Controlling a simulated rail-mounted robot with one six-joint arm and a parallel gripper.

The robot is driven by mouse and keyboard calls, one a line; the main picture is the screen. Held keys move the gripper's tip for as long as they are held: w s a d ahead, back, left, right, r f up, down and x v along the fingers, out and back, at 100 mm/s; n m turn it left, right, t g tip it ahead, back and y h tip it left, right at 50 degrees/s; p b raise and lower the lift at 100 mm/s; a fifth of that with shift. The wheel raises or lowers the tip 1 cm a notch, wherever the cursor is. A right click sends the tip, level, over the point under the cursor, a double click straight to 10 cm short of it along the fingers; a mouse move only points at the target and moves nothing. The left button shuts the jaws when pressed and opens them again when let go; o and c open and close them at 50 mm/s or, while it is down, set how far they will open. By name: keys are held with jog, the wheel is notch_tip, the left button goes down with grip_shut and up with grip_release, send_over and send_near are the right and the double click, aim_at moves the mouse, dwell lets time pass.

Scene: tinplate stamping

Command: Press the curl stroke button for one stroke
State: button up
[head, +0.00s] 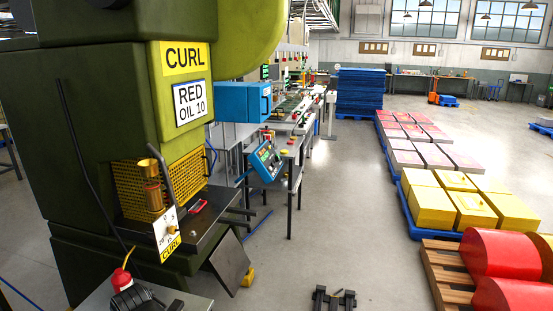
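The dark green CURL press (60,130) stands at the left, with a yellow CURL sign and a RED OIL 10 sign.
A blue-fronted console (267,160) stands beyond the press. Pallets of yellow blocks (432,205) and red drums (500,253) line the right. The central aisle is clear.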

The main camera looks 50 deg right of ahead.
jog(key=shift+c, duration=0.3)
jog(key=shift+d, duration=0.1)
grip_shut()
dwell(1.4)
